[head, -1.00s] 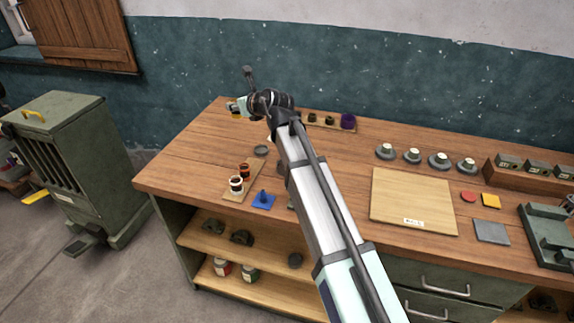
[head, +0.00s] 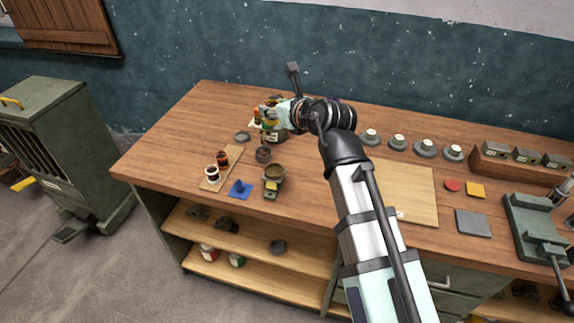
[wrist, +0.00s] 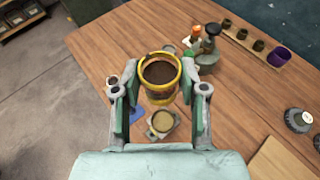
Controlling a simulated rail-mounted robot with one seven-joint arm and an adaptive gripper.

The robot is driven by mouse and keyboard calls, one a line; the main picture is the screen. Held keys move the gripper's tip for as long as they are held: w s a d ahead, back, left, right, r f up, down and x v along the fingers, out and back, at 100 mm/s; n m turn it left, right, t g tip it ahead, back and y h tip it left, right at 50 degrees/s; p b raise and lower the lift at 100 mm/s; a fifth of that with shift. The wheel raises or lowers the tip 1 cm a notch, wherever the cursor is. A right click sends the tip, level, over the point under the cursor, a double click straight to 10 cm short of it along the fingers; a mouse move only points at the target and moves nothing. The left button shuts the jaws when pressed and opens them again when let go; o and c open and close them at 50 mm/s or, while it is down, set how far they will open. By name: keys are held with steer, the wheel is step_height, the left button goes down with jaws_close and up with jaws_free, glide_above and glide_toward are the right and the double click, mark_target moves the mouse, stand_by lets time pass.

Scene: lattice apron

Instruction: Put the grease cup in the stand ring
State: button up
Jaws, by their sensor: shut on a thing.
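My gripper (wrist: 160,100) is shut on the grease cup (wrist: 160,72), a round cup with a yellow rim and dark contents, held upright or nearly so between the fingertips. In the head view my gripper (head: 278,115) is over the back left of the bench, small and partly mixed with things behind it. What looks like the stand ring (head: 274,171), an olive ring on a small base with a yellow label, stands near the front edge. It also shows in the wrist view (wrist: 162,122), below the cup in the picture and apart from it, with a tan inside.
Bottles (wrist: 205,42) stand farther back. A large pale board (head: 405,185) lies to the right.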

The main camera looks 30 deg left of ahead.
step_height(320, 180, down, 19)
steer(key=shift+r+p, duration=0.2)
steer(key=shift+p, duration=0.5)
steer(key=shift+f, duration=0.15)
steer(key=o, duration=1.2)
